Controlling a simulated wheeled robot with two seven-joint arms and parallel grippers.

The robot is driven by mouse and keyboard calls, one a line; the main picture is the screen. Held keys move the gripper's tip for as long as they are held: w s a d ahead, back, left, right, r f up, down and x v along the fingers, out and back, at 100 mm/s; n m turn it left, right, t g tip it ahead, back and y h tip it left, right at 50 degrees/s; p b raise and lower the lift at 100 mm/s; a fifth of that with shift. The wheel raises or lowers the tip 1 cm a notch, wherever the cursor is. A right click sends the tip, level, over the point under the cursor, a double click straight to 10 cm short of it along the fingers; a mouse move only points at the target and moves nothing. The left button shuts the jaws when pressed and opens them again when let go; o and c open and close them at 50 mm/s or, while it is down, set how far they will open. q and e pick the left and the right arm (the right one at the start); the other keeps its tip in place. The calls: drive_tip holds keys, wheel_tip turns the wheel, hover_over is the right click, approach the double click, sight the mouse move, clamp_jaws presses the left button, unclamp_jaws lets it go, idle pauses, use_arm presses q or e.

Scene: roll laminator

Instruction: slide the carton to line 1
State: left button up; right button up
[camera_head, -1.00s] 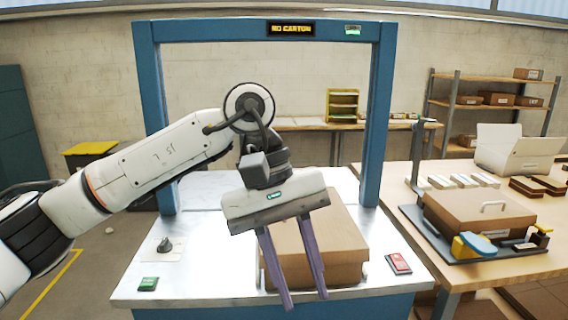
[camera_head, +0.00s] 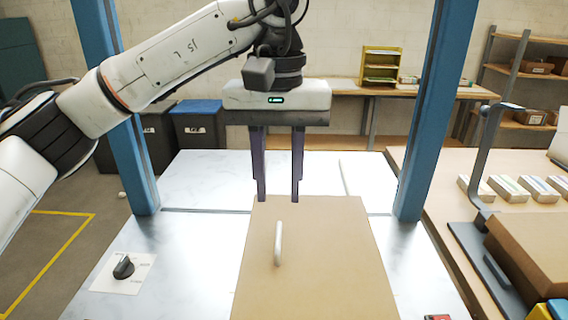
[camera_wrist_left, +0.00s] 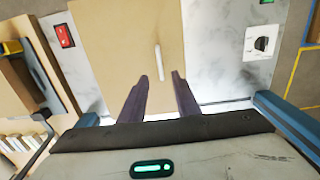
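The brown carton (camera_head: 310,270) lies on the pale metal bed (camera_head: 205,240) in front of the blue frame. It has a white handle (camera_head: 278,243) on top, which also shows in the left wrist view (camera_wrist_left: 159,62). My left gripper (camera_head: 278,198) points down at the carton's far edge. Its two purple fingers are apart with nothing between them, also in the left wrist view (camera_wrist_left: 160,77). Whether the fingertips touch the carton is unclear. A thin seam (camera_head: 230,211) crosses the bed near the frame posts. No mark reading line 1 can be made out. My right gripper is not in view.
Blue posts stand at left (camera_head: 115,120) and right (camera_head: 432,110) of the bed. A dark knob (camera_head: 123,267) on a white plate is at the near left. A red switch shows in the left wrist view (camera_wrist_left: 64,36). A side table (camera_head: 425,190) with another carton is at right.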

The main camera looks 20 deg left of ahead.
sight(279, 232)
use_arm(q)
wheel_tip(279, 232, down, 7)
drive_tip(key=shift+s+f, duration=0.1)
drive_tip(key=shift+f, duration=0.7)
clamp_jaws()
drive_tip(key=shift+w, duration=0.2)
